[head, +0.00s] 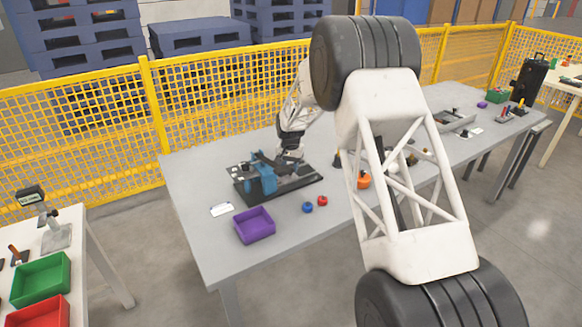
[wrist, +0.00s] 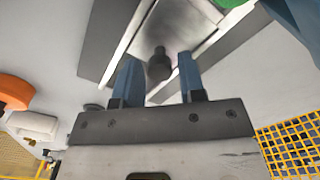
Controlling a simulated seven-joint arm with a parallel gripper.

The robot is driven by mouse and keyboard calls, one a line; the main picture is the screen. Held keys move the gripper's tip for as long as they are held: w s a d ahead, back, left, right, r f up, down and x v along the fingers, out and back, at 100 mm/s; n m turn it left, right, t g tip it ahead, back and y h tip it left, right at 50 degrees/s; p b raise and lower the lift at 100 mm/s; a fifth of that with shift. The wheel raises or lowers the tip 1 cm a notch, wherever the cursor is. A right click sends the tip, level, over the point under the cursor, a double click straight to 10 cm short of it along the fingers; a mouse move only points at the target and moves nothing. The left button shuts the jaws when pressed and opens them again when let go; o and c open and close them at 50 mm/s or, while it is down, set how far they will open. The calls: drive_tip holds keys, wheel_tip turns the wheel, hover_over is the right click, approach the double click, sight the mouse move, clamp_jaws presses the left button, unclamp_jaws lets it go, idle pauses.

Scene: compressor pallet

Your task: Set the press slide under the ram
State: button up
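The blue press (head: 262,176) stands on a dark base plate (head: 302,190) on the grey table. My gripper (head: 289,156) is low over the plate, just right of the press. In the wrist view, my gripper (wrist: 160,78) has its two blue-grey fingers apart. A dark round knob (wrist: 159,66) shows between the fingertips, with a narrow gap on each side. It stands on the silver press slide (wrist: 178,22), which lies in a dark-edged track. Part of the blue press (wrist: 296,22) shows at the upper right. The ram cannot be clearly made out, and my gripper hides the slide in the head view.
A purple bin (head: 254,226), a blue knob (head: 308,207), a red knob (head: 322,201) and a white card (head: 221,209) lie in front of the press. An orange object (head: 364,181) is to the right. A yellow mesh fence (head: 215,95) runs behind the table.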

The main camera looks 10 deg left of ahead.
drive_tip(key=shift+o, duration=0.9)
drive_tip(key=shift+r, duration=3.9)
drive_tip(key=shift+w+f, duration=0.1)
drive_tip(key=shift+w, duration=0.05)
drive_tip(key=shift+w+f+g, duration=0.2)
drive_tip(key=shift+w+g, duration=1.35)
drive_tip(key=shift+g, duration=0.65)
drive_tip(key=shift+x, duration=3.85)
